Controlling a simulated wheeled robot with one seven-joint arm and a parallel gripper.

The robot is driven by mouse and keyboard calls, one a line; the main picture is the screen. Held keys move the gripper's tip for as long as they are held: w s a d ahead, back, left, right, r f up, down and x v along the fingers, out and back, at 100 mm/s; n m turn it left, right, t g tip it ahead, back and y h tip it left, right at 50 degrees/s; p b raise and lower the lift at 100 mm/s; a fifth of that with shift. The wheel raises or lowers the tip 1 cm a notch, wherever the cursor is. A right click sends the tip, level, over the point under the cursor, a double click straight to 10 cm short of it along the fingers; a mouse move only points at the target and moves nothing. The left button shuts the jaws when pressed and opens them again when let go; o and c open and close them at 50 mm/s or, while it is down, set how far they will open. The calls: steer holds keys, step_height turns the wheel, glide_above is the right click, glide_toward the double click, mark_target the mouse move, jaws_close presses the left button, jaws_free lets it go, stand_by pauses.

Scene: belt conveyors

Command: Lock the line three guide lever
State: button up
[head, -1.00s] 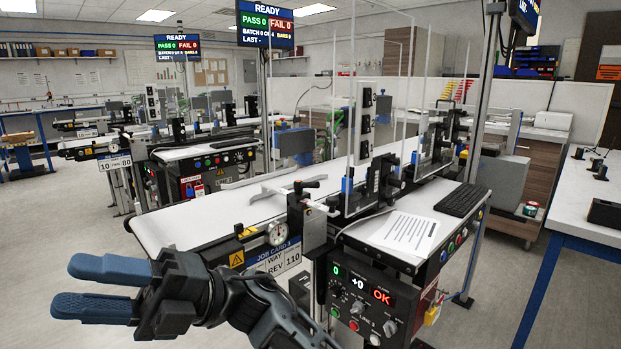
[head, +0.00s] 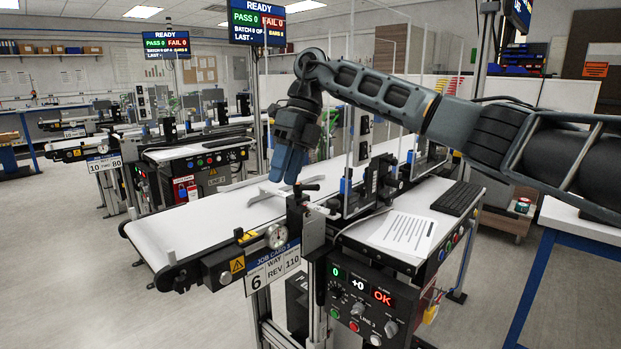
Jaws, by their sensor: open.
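The line three guide lever (head: 307,187) is a small black handle on top of the clamp post at the near edge of the line three belt (head: 190,222). It lies roughly level, its knob end to the right. My gripper (head: 285,178) points down over the belt, its blue-grey fingers open and close together in this view. The fingertips are just left of the lever in the picture; I cannot tell whether they touch it. Pale guide rails (head: 258,189) lie across the belt, partly hidden behind the fingers. A dial (head: 276,237) sits below the clamp.
A job card (head: 272,268) hangs under the dial. Clear upright panels and sensor posts (head: 370,180) stand to the right of the lever. My arm reaches across from the right above them.

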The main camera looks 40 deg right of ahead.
mark_target(307, 190)
steer(key=s+d+r+m+h, duration=0.1)
steer(key=d+r+h, duration=0.25)
steer(key=d, duration=0.45)
steer(key=shift+y, duration=0.45)
steer(key=shift+s+a+f+p, duration=0.15)
steer(key=shift+a+f, duration=0.1)
steer(key=shift+f, duration=0.9)
steer(key=shift+a+f+p, duration=0.1)
steer(key=shift+a+f, duration=0.2)
steer(key=shift+f, duration=0.8)
steer(key=shift+s+a+f+p, duration=0.15)
steer(key=shift+a+f, duration=0.1)
steer(key=shift+f, duration=0.9)
steer(key=shift+w, duration=0.1)
jaws_close()
